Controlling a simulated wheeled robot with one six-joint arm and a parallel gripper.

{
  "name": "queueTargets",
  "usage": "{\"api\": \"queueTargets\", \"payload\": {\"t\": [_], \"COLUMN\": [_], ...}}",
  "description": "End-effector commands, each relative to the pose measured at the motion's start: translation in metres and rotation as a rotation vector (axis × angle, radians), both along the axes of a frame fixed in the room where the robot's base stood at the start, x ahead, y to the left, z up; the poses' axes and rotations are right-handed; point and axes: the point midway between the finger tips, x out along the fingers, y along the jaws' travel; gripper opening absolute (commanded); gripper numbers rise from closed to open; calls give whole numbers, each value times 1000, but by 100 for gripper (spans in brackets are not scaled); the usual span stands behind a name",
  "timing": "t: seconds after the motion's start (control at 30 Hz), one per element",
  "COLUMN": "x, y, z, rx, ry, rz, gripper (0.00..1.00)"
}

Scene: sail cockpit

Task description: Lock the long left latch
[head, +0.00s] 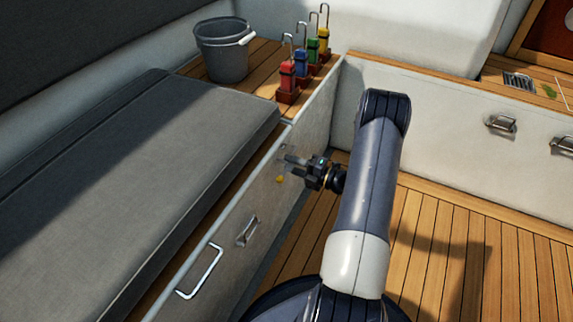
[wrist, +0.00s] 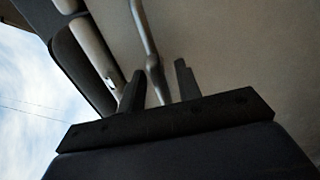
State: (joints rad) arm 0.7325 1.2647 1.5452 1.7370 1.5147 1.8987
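My gripper (head: 291,166) is beside the front panel (head: 225,262) of the left bench, near its far end. In the wrist view its fingers (wrist: 159,85) are apart, with a grey metal bar (wrist: 145,30) showing between them against a pale surface. I cannot tell whether the fingers touch this bar, or if it is the long latch. A small yellow piece (head: 280,179) shows on the panel just below my gripper. Nearer on the panel are a short silver handle (head: 247,230) and a long white bar handle (head: 202,272). My gripper hides part of the panel.
A grey cushion (head: 130,170) covers the bench. A grey bucket (head: 222,55) and red (head: 287,78), blue (head: 301,65), green (head: 313,52) and yellow (head: 323,40) hooked items stand behind. Silver handles (head: 500,124) are on the far panel. The wooden floor (head: 480,235) is clear.

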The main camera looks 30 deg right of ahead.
Motion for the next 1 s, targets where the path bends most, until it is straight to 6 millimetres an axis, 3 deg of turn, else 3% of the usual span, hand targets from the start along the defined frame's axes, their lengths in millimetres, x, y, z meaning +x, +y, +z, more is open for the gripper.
{"api": "queueTargets", "payload": {"t": [0.2, 0.5, 0.9, 1.0], "x": [16, 18, 18, 18], "y": [12, 14, 14, 14], "z": [-1, 0, 0, 0], "rx": [-1, -1, -1, -1], "ry": [0, 0, 0, 0], "rz": [0, 0, -1, 0], "gripper": [33, 33, 1, 0]}}
